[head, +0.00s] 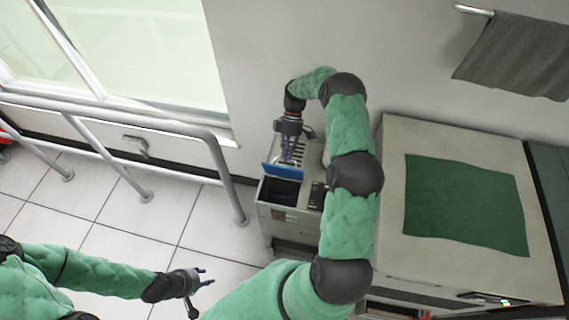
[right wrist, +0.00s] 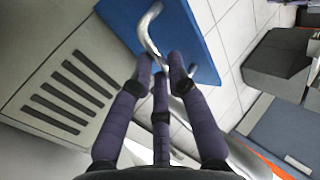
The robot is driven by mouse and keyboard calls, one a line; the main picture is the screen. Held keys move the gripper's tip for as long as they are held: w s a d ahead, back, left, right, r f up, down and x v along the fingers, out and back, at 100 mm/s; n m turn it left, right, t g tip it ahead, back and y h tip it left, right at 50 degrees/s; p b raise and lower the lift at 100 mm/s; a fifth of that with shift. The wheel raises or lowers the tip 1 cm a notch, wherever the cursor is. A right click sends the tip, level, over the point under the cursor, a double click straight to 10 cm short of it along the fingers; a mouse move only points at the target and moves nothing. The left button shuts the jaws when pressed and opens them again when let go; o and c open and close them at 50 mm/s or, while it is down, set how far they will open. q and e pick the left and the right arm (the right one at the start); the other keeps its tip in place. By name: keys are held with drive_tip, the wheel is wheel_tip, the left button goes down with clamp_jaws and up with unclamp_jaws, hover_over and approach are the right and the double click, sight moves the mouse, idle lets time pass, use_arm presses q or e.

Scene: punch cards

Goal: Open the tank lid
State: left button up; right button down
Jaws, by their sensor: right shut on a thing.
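The tank (head: 283,217) is a beige box by the wall with a dark opening at its front. Its blue lid (head: 283,171) stands tilted up at the back of that opening. In the right wrist view the lid (right wrist: 205,42) carries a curved metal handle (right wrist: 146,27). My right gripper (head: 290,152) is above and behind the lid, and its purple fingers (right wrist: 160,75) are shut on the handle. My left gripper (head: 203,281) is open and empty over the floor, well left of and nearer than the tank.
A slotted vent panel (right wrist: 72,88) lies beside the lid. A large beige cabinet (head: 393,165) with a green cloth (head: 465,204) on top stands to the right. A grey metal railing (head: 215,150) runs along the left. The tiled floor (head: 150,225) between is clear.

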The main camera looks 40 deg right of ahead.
drive_tip(key=shift+w+d+f+b, duration=0.3)
drive_tip(key=shift+d+f+b, duration=0.15)
drive_tip(key=shift+f, duration=0.25)
drive_tip(key=shift+w+d+f+b, duration=0.3)
drive_tip(key=shift+d+f, duration=0.1)
drive_tip(key=shift+f, duration=0.25)
drive_tip(key=c, duration=1.4)
unclamp_jaws()
drive_tip(key=shift+o, duration=0.9)
drive_tip(key=shift+w+d+r, duration=0.1)
drive_tip(key=shift+w, duration=0.05)
drive_tip(key=shift+r, duration=0.2)
wheel_tip(320, 180, up, 10)
